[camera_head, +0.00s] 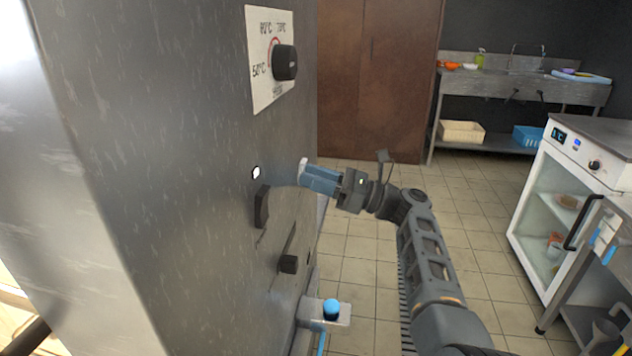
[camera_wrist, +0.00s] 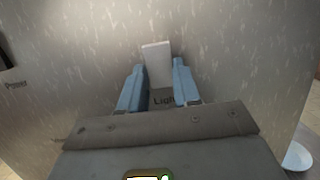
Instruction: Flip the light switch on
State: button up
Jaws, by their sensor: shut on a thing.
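The light switch is a pale, flat upright piece on the steel panel; it shows in the wrist view (camera_wrist: 157,56) between my two blue fingers. A partly covered "Light" label (camera_wrist: 164,100) is below it. In the head view the pale tip of the switch (camera_head: 303,165) shows at the end of my fingers. My gripper (camera_head: 306,176) reaches the panel from the right and is shut on the switch; it also shows in the wrist view (camera_wrist: 158,76). My fingers hide the switch's lower part, and I cannot tell which position it is in.
A glass-door fridge (camera_head: 560,195) stands at right and a sink counter (camera_head: 500,86) behind. Tiled floor between is clear.

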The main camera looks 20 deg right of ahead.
jog(key=o, duration=1.1)
jog(key=shift+c, duration=0.2)
jog(key=v, duration=0.8)
